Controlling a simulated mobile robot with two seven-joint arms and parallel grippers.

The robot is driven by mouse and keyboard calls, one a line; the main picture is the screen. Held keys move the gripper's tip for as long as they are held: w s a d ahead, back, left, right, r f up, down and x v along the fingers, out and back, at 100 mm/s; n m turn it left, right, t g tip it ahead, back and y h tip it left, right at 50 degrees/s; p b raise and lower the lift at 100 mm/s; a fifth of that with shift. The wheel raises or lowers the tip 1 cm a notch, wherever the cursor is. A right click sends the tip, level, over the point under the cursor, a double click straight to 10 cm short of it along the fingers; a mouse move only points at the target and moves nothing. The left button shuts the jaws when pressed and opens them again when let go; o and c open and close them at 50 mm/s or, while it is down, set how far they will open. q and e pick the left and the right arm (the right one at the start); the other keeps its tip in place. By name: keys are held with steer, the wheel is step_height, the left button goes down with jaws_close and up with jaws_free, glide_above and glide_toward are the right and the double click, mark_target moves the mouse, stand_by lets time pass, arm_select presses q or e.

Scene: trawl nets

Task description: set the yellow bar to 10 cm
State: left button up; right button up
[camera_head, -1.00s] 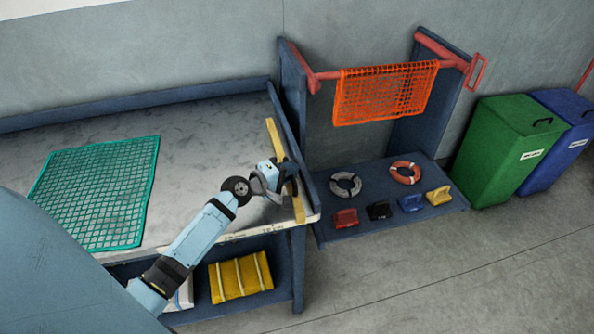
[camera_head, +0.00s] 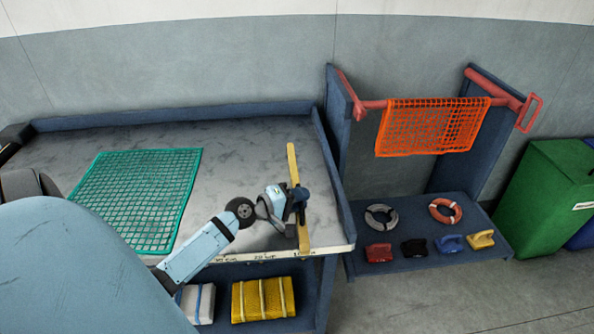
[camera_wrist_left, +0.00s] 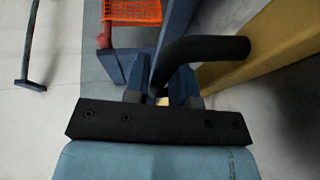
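The yellow bar (camera_head: 292,165) lies front to back across the right part of the bench top, a short way in from the bench's right wall. Its front end is at small marks (camera_head: 265,257) on the pale front edge; a marking by the bar looks like 10 cm, partly hard to read. My left gripper (camera_head: 300,198) is at the bar's middle. In the left wrist view, its dark blue fingers (camera_wrist_left: 165,87) are closed around the bar's black handle (camera_wrist_left: 210,47), with the yellow bar (camera_wrist_left: 262,45) to the right. My right gripper is not in view.
A green net (camera_head: 140,195) lies on the bench (camera_head: 240,160), left of the bar. A blue rack (camera_head: 440,190) with an orange net (camera_head: 430,125) stands on the right. Yellow and white bundles sit under the bench. A green bin (camera_head: 545,195) stands far right.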

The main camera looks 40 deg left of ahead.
arm_select(q)
steer(key=b+v, duration=0.2)
steer(key=v, duration=1)
steer(key=shift+s+a, duration=0.15)
steer(key=shift+s, duration=0.05)
steer(key=shift+s+a+r, duration=0.2)
steer(key=shift+s, duration=0.45)
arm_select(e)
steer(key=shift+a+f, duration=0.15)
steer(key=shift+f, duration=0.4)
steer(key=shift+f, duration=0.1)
